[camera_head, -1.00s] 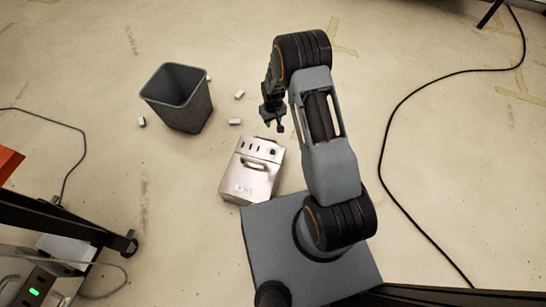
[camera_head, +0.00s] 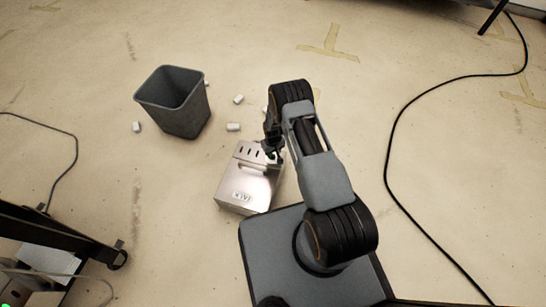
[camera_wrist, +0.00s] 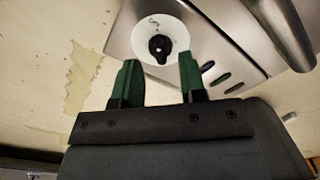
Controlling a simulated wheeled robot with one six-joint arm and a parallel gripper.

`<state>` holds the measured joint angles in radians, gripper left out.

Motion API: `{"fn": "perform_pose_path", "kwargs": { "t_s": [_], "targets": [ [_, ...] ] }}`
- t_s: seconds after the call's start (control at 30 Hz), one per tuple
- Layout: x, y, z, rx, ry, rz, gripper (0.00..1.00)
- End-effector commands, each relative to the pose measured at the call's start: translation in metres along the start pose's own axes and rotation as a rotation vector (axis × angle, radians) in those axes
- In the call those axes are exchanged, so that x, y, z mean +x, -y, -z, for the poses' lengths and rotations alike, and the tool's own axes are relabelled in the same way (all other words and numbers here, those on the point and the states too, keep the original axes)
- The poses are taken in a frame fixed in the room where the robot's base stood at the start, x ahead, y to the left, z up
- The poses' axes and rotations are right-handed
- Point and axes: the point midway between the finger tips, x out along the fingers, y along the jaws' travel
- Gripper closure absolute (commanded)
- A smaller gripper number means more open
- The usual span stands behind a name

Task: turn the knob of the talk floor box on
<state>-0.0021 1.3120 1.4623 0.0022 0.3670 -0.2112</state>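In the head view my gripper (camera_head: 273,150) is over the box's far right part and hides the knob. Dark slots (camera_wrist: 213,76) and a metal handle (camera_wrist: 285,30) show beside the dial.
A grey waste bin (camera_head: 176,103) stands behind and left of the box. Several small white pieces (camera_head: 233,127) lie on the floor near it. A black cable (camera_head: 392,150) runs along the right. A dark stand (camera_head: 60,233) is at lower left.

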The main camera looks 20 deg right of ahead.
Motion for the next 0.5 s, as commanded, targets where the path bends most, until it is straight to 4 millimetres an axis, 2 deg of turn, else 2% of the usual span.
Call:
{"fn": "perform_pose_path", "kwargs": {
  "t_s": [0.03, 0.2, 0.5],
  "targets": [
    [0.01, 0.0, 0.0, 0.0, 0.001, 0.0, 0.62],
    [0.022, 0.0, 0.0, 0.0, 0.001, 0.0, 0.62],
    [0.026, 0.0, 0.0, 0.0, -0.001, 0.0, 0.62]
  ]
}}
